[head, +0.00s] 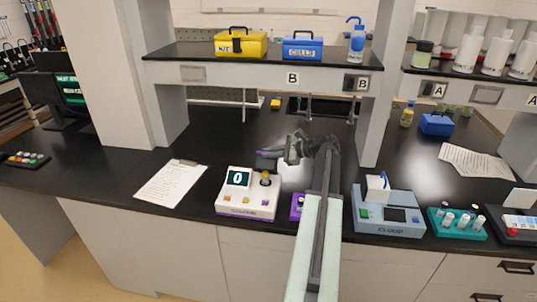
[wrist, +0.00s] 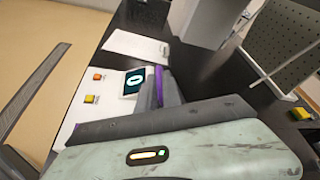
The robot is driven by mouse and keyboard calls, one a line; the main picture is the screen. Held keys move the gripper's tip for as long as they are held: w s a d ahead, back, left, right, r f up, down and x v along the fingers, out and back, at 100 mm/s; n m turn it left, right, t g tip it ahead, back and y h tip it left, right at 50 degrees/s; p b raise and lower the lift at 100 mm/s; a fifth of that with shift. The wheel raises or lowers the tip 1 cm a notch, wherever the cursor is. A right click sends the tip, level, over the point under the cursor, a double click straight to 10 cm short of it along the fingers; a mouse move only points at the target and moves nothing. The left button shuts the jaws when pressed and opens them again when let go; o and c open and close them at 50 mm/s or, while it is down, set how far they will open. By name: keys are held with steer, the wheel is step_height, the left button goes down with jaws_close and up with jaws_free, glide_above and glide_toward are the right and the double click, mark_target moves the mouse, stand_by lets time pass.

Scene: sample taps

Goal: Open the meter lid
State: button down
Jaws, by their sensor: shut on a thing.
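A white meter (head: 250,203) with purple trim and a "0" display stands at the bench's front edge. It also shows in the wrist view (wrist: 88,100), with orange and yellow buttons. A yellow knob (head: 265,178) rises at its right. My gripper (head: 278,157) is behind and above the meter's right side. It is shut on a dark piece with a purple edge (head: 263,154). The purple also shows beside the grey jaws in the wrist view (wrist: 160,78). The jaws hide most of the piece, so I cannot tell whether it is the meter lid.
A clipboard (head: 171,183) lies left of the meter. My arm partly hides a small purple object (head: 296,207). The blue-grey CLOUD device (head: 391,225) and a teal vial rack (head: 456,232) stand to the right. A shelf (head: 190,58) spans the back. Bare bench lies behind the meter.

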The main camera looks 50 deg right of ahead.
steer(key=w+d, duration=0.1)
steer(key=d+m+y+p, duration=0.1)
steer(key=w+d+r+m+g, duration=0.1)
steer(key=d, duration=0.1)
steer(key=shift+w+d, duration=0.1)
steer(key=shift+w, duration=0.25)
steer(key=shift+w+d, duration=0.45)
steer(key=shift+d, duration=0.25)
